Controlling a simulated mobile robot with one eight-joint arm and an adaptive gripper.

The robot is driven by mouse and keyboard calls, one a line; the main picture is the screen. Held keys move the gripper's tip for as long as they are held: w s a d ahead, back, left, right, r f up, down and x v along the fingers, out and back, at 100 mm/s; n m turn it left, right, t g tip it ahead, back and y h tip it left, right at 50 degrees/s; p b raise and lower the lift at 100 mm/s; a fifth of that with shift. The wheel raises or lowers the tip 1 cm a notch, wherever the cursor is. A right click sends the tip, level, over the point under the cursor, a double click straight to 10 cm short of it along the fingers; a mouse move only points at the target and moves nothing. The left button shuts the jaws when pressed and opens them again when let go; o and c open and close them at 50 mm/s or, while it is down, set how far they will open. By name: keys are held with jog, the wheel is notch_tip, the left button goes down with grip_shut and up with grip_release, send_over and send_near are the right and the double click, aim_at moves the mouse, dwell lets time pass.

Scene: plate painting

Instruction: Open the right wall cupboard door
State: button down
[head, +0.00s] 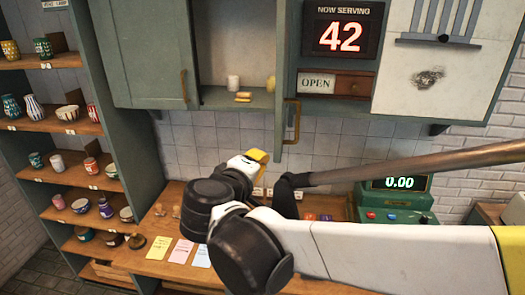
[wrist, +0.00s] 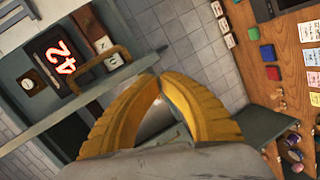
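The right wall cupboard door (head: 286,60) stands swung out, seen almost edge-on, and the cupboard interior shows to its left. Its brass bar handle (head: 292,122) is on the right-hand face, low down; it also shows in the wrist view (wrist: 104,66). My gripper (head: 257,156) is just below and left of the door's lower end, apart from the handle. In the wrist view its yellow fingers (wrist: 161,76) come together at the tips with nothing seen between them. The door's edge lies close to the left finger; I cannot tell whether they touch.
The left cupboard door (head: 145,50) is shut. A white cup (head: 233,83) and yellow items (head: 243,97) stand inside the cupboard. An OPEN sign (head: 318,83) and a red number display (head: 342,35) are to the right. A counter with cards (head: 182,251) and a green register (head: 393,205) lies below.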

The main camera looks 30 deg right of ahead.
jog(key=s+d+f+m+g+y+p, duration=0.1)
jog(key=s+d+f+m+g+y, duration=0.35)
jog(key=m, duration=0.55)
jog(key=s+d+f+m+g+y+p, duration=0.1)
jog(key=d+f+m+g+y, duration=0.35)
jog(key=d+m, duration=0.4)
jog(key=d+r+m+t+y+p, duration=0.1)
jog(key=d+r+m+t+y, duration=0.2)
jog(key=r+m, duration=0.35)
jog(key=d+r+m+t+y, duration=0.1)
jog(key=d+r+m+y, duration=0.2)
jog(key=r+m+y, duration=0.4)
jog(key=w+a+f+p, duration=0.1)
jog(key=w+a+f, duration=0.1)
jog(key=w+a, duration=0.1)
jog(key=w+a+f+n+h+p, duration=0.1)
jog(key=w+a+f+p, duration=0.1)
jog(key=a, duration=0.4)
jog(key=shift+w+a+f, duration=0.25)
jog(key=shift+w+f, duration=0.5)
jog(key=shift+w, duration=0.15)
